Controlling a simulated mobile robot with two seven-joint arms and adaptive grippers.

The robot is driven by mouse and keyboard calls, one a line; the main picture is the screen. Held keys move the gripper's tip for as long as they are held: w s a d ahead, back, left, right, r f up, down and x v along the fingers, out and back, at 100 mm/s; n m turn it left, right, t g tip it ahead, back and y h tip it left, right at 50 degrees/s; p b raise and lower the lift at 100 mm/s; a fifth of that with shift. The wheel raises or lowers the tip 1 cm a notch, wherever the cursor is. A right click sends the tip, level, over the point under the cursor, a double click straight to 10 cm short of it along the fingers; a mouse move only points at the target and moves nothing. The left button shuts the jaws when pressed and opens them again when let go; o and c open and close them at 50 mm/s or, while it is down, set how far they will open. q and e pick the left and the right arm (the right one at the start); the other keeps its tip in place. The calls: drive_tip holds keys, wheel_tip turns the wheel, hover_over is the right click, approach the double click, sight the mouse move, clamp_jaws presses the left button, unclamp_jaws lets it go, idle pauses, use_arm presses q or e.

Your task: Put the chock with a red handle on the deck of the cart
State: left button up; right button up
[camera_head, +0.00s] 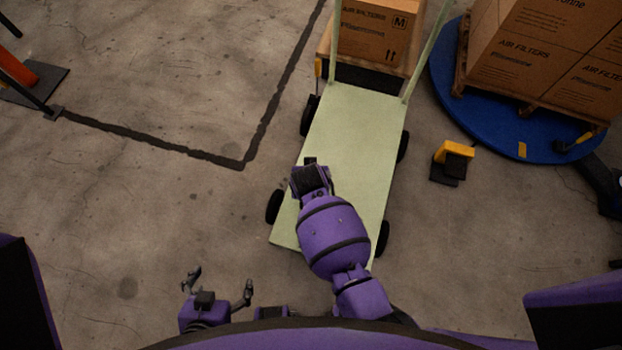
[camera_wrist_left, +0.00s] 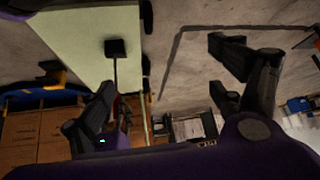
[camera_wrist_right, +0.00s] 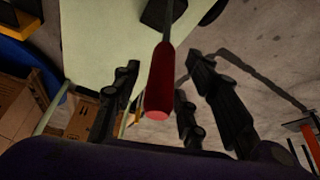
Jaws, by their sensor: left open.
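The cart's pale green deck (camera_head: 352,130) lies in the middle of the head view. The chock with a red handle shows in the right wrist view as a red grip (camera_wrist_right: 167,78) on a thin rod leading to a dark block over the deck. In the left wrist view its black block (camera_wrist_left: 116,48) appears against the deck; whether it rests there is unclear. My right gripper (camera_head: 310,180) is over the deck. Its fingers stand apart on both sides of the red handle, with gaps showing. My left gripper (camera_head: 217,288) is open and empty, left of the cart's near end.
A yellow-and-black block (camera_head: 453,160) stands on the floor right of the cart. A blue round platform (camera_head: 448,78) carries a pallet of boxes (camera_head: 540,50). Another carton (camera_head: 375,35) stands beyond the cart's handle posts. The floor to the left is mostly clear.

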drive_tip(key=shift+r, duration=0.3)
drive_tip(key=p+v, duration=0.2)
drive_tip(key=v, duration=0.9)
drive_tip(key=shift+s+r+p, duration=0.2)
drive_tip(key=shift+r+p, duration=0.1)
drive_tip(key=shift+r, duration=0.05)
